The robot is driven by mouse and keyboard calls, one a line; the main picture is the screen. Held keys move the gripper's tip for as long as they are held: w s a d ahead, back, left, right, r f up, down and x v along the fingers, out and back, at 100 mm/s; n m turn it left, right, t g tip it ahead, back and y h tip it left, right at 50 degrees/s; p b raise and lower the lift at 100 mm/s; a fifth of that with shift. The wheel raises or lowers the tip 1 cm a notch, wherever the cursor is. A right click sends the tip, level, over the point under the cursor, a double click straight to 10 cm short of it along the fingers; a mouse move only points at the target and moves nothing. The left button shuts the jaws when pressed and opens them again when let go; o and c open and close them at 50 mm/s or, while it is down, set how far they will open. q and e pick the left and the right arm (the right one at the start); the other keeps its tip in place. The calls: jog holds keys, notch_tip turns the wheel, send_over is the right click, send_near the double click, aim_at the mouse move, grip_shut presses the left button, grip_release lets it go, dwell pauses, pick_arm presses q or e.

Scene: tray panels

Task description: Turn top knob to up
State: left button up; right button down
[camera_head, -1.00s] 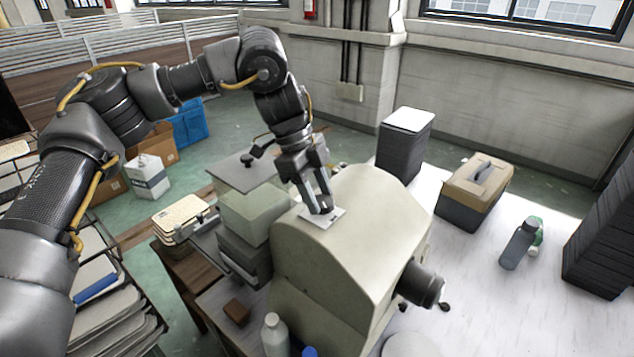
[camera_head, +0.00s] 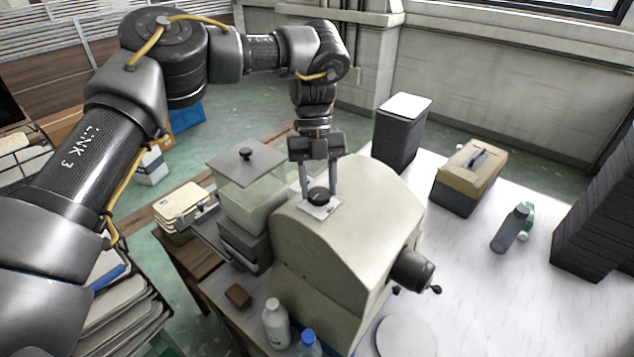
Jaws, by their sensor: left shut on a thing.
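A big cream machine (camera_head: 345,245) with a curved top stands on the table. Its top knob (camera_head: 318,195) is small, round and black, and sits on a pale square plate (camera_head: 322,211) on the machine's upper face. My left gripper (camera_head: 318,190) points down over the plate, with its two fingers on either side of the knob, shut on it. The knob's pointer mark is too small to read. My right gripper is not in view.
A glass-like box (camera_head: 250,195) with a lidded top stands left of the machine. A black crank (camera_head: 412,268) sticks out of its right side. Bottles (camera_head: 275,322) stand in front. A tan toolbox (camera_head: 470,175) and a grey bottle (camera_head: 510,228) stand on the right, with bare white tabletop between.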

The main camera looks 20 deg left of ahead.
pick_arm(q)
jog(key=m, duration=0.1)
jog(key=m+y, duration=0.1)
jog(key=m, duration=0.2)
jog(key=shift+d+m+y, duration=0.25)
jog(key=shift+m+y, duration=0.05)
jog(key=shift+y, duration=0.1)
jog(key=m+y, duration=0.1)
jog(key=m, duration=0.3)
jog(key=shift+d+m+y, duration=0.2)
jog(key=shift+m+y, duration=0.1)
jog(key=shift+y, duration=0.1)
jog(key=m+y, duration=0.1)
jog(key=m, duration=0.1)
jog(key=m+t, duration=0.1)
jog(key=m, duration=0.2)
jog(key=shift+s+d+f+y, duration=0.1)
jog(key=shift+s+d+y, duration=0.1)
jog(key=shift+y, duration=0.2)
jog(key=shift+s+d+m+t+y, duration=0.1)
jog(key=shift+m+t+y, duration=0.4)
jog(key=shift+m, duration=1.6)
jog(key=o, duration=1)
jog(key=shift+c, duration=0.2)
